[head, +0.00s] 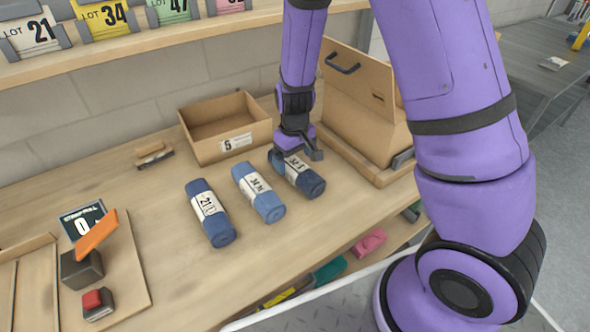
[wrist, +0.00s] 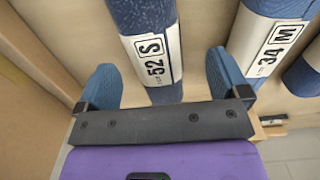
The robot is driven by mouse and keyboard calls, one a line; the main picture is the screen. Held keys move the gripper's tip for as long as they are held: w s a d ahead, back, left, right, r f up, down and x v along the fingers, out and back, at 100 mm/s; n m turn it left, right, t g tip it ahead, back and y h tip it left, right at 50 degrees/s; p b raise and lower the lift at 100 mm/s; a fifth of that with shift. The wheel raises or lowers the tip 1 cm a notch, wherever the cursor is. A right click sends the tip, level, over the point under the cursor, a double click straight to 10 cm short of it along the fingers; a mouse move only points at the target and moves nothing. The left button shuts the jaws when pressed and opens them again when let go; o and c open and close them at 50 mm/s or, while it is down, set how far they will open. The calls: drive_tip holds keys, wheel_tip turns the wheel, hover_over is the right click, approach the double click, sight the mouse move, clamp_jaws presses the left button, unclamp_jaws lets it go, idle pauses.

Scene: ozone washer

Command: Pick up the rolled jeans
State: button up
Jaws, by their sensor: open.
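Three rolled jeans lie side by side on the wooden bench: a blue roll labelled 21 L (head: 209,213), a lighter blue roll labelled 34 M (head: 258,192), and a dark blue roll labelled 52 S (head: 308,183). My gripper (head: 302,153) is open over the far end of the 52 S roll and hides part of it. In the wrist view, my gripper's two blue fingers (wrist: 157,78) stand apart on either side of the 52 S roll (wrist: 150,45), with a gap on each side. The 34 M roll (wrist: 268,40) lies beyond the right finger.
An open cardboard box marked 5 (head: 202,155) stands behind the rolls. A wooden case with a black handle (head: 363,127) stands close on the right of my gripper. Bare bench lies in front of the rolls.

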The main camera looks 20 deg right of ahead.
sight(295, 163)
drive_tip(key=f, duration=0.2)
drive_tip(key=w+f, duration=0.1)
drive_tip(key=f, duration=0.1)
drive_tip(key=shift+d+f, duration=0.1)
drive_tip(key=shift+d, duration=0.2)
drive_tip(key=shift+f, duration=0.55)
drive_tip(key=shift+c, duration=0.4)
drive_tip(key=c, duration=1.1)
drive_tip(key=shift+r, duration=0.1)
drive_tip(key=shift+c, duration=0.2)
